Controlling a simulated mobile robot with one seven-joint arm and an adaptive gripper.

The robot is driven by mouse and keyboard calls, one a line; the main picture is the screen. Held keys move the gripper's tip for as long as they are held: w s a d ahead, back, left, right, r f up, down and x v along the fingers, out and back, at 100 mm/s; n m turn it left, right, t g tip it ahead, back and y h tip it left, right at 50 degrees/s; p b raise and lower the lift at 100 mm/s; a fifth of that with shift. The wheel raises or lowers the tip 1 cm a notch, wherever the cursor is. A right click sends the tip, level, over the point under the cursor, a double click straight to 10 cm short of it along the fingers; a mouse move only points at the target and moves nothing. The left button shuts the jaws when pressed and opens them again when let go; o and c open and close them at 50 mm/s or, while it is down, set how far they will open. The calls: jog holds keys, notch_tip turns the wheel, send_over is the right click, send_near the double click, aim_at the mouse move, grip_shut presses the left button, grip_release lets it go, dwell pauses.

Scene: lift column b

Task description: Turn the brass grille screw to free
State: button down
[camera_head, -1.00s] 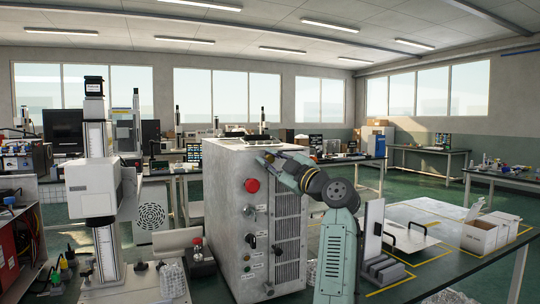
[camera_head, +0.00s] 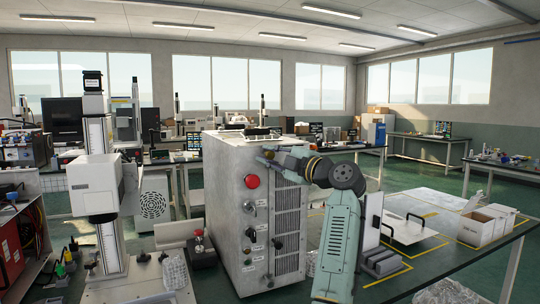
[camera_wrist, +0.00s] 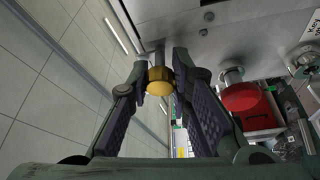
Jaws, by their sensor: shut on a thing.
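The brass screw (camera_wrist: 160,84) shows in the wrist view as a round yellow head close to the edge of a grey metal panel. My gripper (camera_wrist: 161,72) has one fingertip on each side of it and is shut on it. In the head view my gripper (camera_head: 267,157) is at the upper front edge of the grey cabinet (camera_head: 226,200), above the vertical grille (camera_head: 288,227). The screw is too small or hidden to make out there.
A red button (camera_head: 252,181) sticks out of the cabinet front near my gripper; it also shows in the wrist view (camera_wrist: 243,97). Knobs and switches sit below it. A white box (camera_head: 482,228) stands on the table at right.

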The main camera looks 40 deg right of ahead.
jog(key=c, duration=1.4)
grip_release()
jog(key=shift+c, duration=0.2)
jog(key=s+d+f, duration=0.1)
jog(key=s, duration=1)
jog(key=shift+s+d+f, duration=0.2)
jog(key=shift+s+d, duration=0.15)
jog(key=shift+s, duration=0.05)
